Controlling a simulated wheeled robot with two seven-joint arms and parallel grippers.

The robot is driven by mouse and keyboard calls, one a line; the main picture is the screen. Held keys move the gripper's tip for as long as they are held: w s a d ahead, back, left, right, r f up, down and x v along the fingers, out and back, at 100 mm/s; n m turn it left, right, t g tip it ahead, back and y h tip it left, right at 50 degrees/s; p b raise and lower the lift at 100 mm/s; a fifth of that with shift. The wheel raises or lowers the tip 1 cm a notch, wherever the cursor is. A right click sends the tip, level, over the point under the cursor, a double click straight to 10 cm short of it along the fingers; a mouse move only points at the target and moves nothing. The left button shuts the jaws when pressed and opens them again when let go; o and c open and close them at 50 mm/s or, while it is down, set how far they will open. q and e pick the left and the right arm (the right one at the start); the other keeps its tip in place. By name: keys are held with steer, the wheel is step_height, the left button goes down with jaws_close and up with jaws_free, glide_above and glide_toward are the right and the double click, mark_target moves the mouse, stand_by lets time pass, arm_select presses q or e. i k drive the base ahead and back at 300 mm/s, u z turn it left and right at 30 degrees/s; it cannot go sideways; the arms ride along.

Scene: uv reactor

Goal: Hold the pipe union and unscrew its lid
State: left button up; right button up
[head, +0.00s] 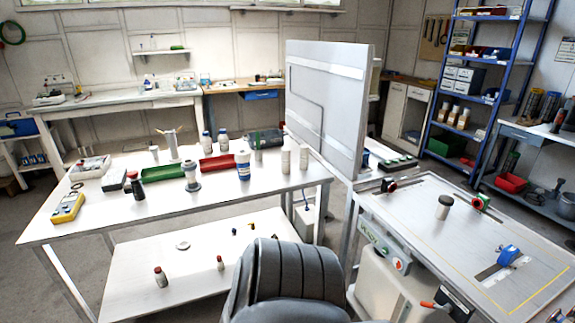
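A grey metal spool-shaped piece (192,177) stands upright on the white table at left, in front of a red tray. It looks like the pipe union, but it is too small to be sure. A short light cylinder with a dark lid (443,206) stands upright on the right-hand workbench; I cannot tell whether it is the union. Neither of my grippers shows in the head view. Nothing is seen touching either piece.
The white table (100,233) also holds green and red trays, bottles, a yellow meter (68,206) and a blue-labelled cup (243,165). A tall grey panel (335,105) divides the two tables. The right workbench (425,193) carries clamps and a blue vise (509,254).

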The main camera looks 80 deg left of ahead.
mark_target(193, 186)
steer(key=u, duration=3.5)
